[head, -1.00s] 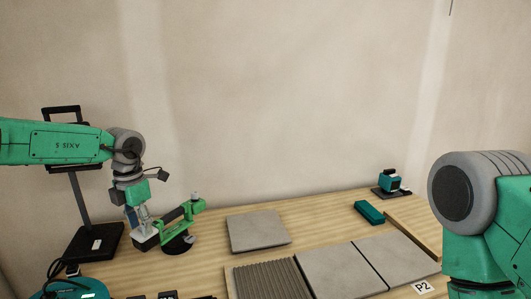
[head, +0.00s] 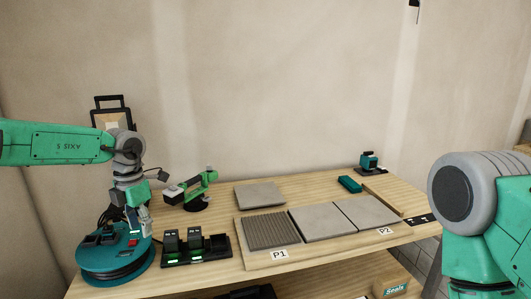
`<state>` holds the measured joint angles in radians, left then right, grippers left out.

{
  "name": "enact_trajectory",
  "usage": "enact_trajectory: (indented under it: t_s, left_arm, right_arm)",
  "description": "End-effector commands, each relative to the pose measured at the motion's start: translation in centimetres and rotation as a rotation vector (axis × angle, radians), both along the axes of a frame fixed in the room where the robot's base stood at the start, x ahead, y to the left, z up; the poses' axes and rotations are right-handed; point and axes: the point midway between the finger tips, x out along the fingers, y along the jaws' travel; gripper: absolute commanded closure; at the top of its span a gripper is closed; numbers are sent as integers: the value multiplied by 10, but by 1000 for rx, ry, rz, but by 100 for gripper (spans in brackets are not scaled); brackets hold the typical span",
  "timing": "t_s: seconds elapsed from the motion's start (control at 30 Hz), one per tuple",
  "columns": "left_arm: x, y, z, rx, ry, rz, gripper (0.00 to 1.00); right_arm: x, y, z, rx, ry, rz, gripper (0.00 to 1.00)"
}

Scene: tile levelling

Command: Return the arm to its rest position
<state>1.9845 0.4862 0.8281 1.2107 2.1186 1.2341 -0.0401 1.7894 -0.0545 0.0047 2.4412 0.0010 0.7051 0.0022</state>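My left arm comes in from the left, bent down at its grey wrist. My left gripper (head: 136,222) points down in front of the table's left end, over the teal round reel-like unit in the picture. Its fingers are small and overlap the things behind, so I cannot tell whether they are open or shut. No held object can be made out. A green and black tool with a round black base (head: 192,190) stands on the table to the right of the gripper, apart from it. My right arm shows only as a large joint at the right edge; its gripper is out of view.
The teal unit (head: 112,268) and a black charger with green lights (head: 197,249) are at front left. A ridged bed (head: 270,231), grey tiles (head: 322,221) and a loose tile (head: 259,195) occupy the table (head: 225,199). A teal block (head: 349,184) and small device (head: 369,162) stand behind.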

Motion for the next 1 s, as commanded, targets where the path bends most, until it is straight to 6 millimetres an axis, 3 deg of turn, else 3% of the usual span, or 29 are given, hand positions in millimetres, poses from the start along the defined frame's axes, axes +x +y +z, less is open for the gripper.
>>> enact_trajectory:
  t_s: [0.37, 0.67, 0.77, 0.87, 1.0]
  left_arm:
    - [-18, 4, -58, 232, -8, -213, 63]
    - [-48, 8, -129, 513, -31, -614, 63]
    - [-67, 3, -162, 612, -39, -849, 63]
    - [-99, -6, -204, 687, -45, -1174, 63]
    - [-171, -24, -259, 677, -45, -1685, 63]
  right_arm:
    - [0, 0, -5, 0, -1, 0, 100]
    - [0, 0, -13, 0, 0, 0, 100]
    - [0, 0, -17, 0, 0, 0, 100]
    - [0, 0, -22, 0, 0, 0, 100]
    - [0, 0, -30, 0, 0, 0, 100]
